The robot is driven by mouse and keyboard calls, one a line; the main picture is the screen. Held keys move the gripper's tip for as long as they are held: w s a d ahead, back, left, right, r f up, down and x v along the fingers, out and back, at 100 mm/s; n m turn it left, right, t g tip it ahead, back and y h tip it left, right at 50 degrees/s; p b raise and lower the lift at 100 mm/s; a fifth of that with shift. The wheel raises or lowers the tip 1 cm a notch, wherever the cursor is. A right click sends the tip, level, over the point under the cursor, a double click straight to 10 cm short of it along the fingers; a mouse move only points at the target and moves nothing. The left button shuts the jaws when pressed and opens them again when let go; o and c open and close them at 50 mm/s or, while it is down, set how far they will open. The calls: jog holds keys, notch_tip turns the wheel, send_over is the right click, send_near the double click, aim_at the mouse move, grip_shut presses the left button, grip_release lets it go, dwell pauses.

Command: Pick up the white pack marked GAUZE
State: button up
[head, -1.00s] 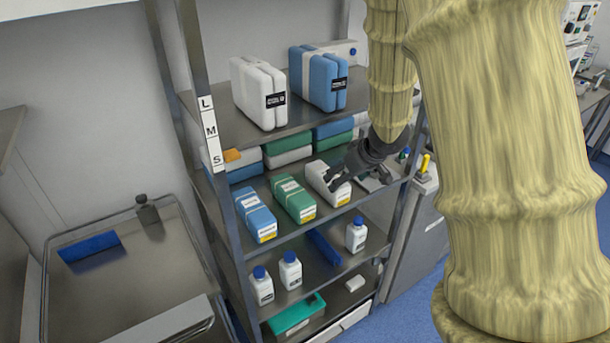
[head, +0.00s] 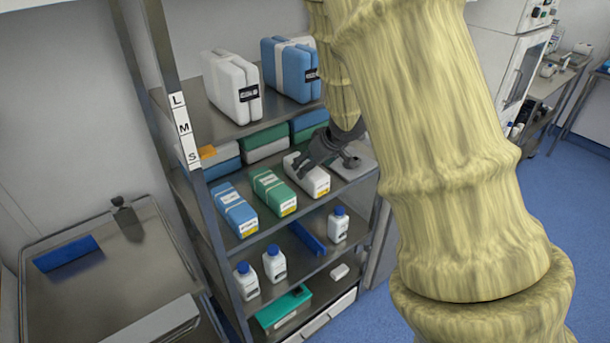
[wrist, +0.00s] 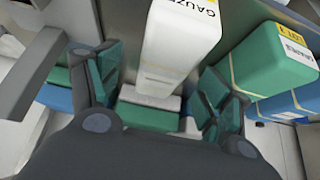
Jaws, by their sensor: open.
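The white pack (head: 313,182) lies on the middle shelf, at the right end of a row with a green and a blue pack. In the wrist view the white pack (wrist: 178,45) has a GAUZE label at the top of the picture. My gripper (head: 325,158) is open at the back part of the white pack, from above in the head view. In the wrist view my gripper (wrist: 160,78) has one finger to each side of the pack's near end. I cannot tell how far the pack reaches between the fingers. Part of the pack is hidden behind my gripper.
The green pack (head: 272,190) and blue pack (head: 233,208) lie to the left. Stacked packs (head: 264,143) stand behind, under the upper shelf. A grey tray (head: 358,160) is at the shelf's right end. White bottles (head: 274,264) stand on the shelf below.

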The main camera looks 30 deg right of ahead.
jog(key=shift+a+p+x, duration=0.15)
jog(key=shift+p+x, duration=0.05)
jog(key=shift+x, duration=1.05)
jog(key=shift+a+p+x, duration=0.1)
jog(key=shift+p+x, duration=0.05)
jog(key=shift+x, duration=1.05)
jog(key=c, duration=1.3)
jog(key=shift+o, duration=0.2)
jog(key=shift+r, duration=0.1)
